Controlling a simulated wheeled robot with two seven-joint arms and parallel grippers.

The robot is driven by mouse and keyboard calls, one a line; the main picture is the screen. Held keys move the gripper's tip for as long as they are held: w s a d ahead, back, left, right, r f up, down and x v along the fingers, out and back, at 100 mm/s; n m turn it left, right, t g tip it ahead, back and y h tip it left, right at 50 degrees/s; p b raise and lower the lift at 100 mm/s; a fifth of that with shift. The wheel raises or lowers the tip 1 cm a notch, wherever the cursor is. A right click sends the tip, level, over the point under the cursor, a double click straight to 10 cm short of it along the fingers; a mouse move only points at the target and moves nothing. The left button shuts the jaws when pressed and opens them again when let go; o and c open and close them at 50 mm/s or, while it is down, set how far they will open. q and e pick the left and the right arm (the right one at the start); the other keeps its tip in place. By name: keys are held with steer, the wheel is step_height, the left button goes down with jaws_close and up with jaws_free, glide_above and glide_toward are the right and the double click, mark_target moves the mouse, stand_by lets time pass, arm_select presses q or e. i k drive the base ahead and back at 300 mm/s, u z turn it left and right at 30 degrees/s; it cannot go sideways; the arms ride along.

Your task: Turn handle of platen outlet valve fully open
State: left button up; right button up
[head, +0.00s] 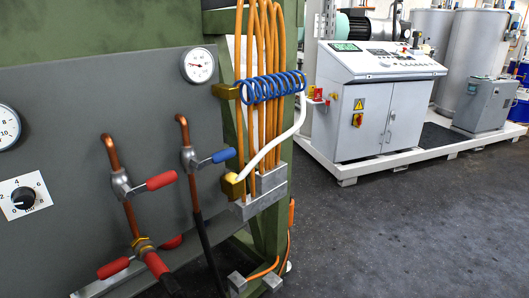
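Several pipe valves show on the grey panel (80,100) in the head view. A valve with a red handle (161,180) sits on a copper pipe (109,150), its handle pointing right and slightly up. To its right, a valve with a blue handle (218,158) has its handle pointing right and slightly up. Lower down, a brass-coloured fitting (143,244) has red-sleeved parts around it, including a red handle (114,267) pointing left. No label shows which one is the platen outlet valve. Neither of my grippers is in view.
A pressure gauge (199,66) and a black knob (23,198) are on the panel. A blue coiled hose (270,88) and orange hoses (262,40) hang right of the valves. A white control cabinet (375,110) stands behind. The dark floor (400,230) at right is clear.

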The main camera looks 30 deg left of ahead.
mark_target(216, 158)
steer(key=i, duration=3.8)
steer(key=u, duration=4.75)
